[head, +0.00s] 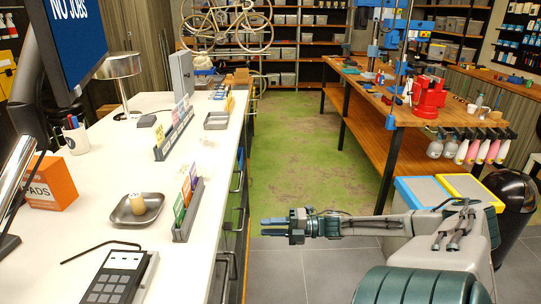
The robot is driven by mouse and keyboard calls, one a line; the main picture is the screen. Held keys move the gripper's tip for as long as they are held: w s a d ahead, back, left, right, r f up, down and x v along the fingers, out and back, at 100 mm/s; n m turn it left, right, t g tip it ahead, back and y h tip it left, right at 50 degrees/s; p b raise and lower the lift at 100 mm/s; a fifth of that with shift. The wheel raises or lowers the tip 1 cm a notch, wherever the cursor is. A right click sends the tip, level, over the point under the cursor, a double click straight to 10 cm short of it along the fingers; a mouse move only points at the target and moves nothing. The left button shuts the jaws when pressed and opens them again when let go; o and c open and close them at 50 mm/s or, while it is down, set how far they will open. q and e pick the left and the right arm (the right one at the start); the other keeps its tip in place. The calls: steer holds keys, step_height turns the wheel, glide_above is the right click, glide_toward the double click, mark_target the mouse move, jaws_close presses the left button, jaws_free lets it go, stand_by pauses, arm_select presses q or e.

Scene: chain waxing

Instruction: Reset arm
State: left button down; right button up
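My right arm reaches in from the lower right, and its gripper (273,227) points left over the floor beside the white counter. The two blue-tipped fingers lie near each other. No object shows between them, but whether they are fully shut is unclear. The gripper is apart from the counter's edge. My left gripper is not in view.
The white counter (190,150) on the left holds a metal tray (125,215) with a small tan piece, a card reader (118,277), and an orange box (50,182). A wooden workbench (365,95) stands right. Bins (425,193) stand by my arm. The green floor (290,150) is clear.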

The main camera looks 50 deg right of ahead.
stand_by(0.4)
